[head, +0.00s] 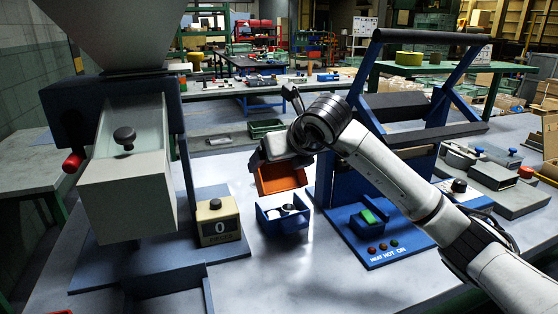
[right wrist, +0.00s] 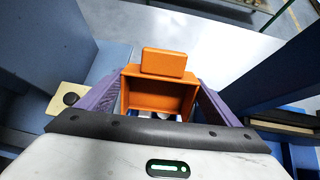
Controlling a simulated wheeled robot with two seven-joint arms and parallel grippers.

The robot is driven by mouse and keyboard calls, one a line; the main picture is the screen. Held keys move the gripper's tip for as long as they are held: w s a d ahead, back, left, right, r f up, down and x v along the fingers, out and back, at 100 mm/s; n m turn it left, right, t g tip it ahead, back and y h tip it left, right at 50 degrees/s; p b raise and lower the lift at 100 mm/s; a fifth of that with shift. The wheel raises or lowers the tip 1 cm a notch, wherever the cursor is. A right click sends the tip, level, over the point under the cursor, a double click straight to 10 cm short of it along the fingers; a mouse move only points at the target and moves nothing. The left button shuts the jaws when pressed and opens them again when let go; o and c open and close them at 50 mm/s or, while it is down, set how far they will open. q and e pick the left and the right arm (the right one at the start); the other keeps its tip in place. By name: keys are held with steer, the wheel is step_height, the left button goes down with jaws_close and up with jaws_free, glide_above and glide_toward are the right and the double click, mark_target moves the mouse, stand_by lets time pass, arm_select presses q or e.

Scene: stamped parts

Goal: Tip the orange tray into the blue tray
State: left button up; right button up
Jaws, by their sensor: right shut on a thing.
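The orange tray (head: 280,179) hangs steeply tilted just above and behind the blue tray (head: 272,222) in the head view. My right gripper (head: 277,160) is shut on it. In the right wrist view the orange tray (right wrist: 160,93) sits between the purple fingers, and I see no part inside its visible hollow. The blue tray stands upright on the bench and holds a dark round part and whitish parts (head: 290,208). In the right wrist view the orange tray hides most of the blue tray. My left gripper is not in view.
A yellow counter box (head: 219,224) reading 0 stands left of the blue tray. A blue press (head: 370,225) with a green button stands close on the right. A grey hopper machine (head: 127,190) fills the left. Bare bench lies in front of the blue tray.

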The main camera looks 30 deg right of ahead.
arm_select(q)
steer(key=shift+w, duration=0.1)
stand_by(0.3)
arm_select(e)
steer(key=shift+w+r+p, duration=0.1)
steer(key=shift+r+p, duration=0.15)
steer(key=shift+p, duration=0.2)
steer(key=g+p, duration=0.1)
steer(key=p, duration=0.2)
steer(key=shift+w+r+p, duration=0.25)
steer(key=shift+w+p, duration=0.05)
steer(key=shift+w, duration=0.05)
steer(key=g+p, duration=0.1)
steer(key=p, duration=0.1)
steer(key=w+g+p, duration=0.1)
steer(key=p, duration=0.1)
steer(key=shift+d+f, duration=0.1)
steer(key=shift+f, duration=0.2)
steer(key=w+f+g+p, duration=0.1)
steer(key=g+p, duration=0.1)
steer(key=p, duration=0.1)
steer(key=shift+w, duration=0.2)
steer(key=shift+w+f+g, duration=0.2)
steer(key=shift+g, duration=0.1)
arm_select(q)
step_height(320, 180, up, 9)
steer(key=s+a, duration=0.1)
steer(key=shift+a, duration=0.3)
arm_select(e)
steer(key=shift+s, duration=0.1)
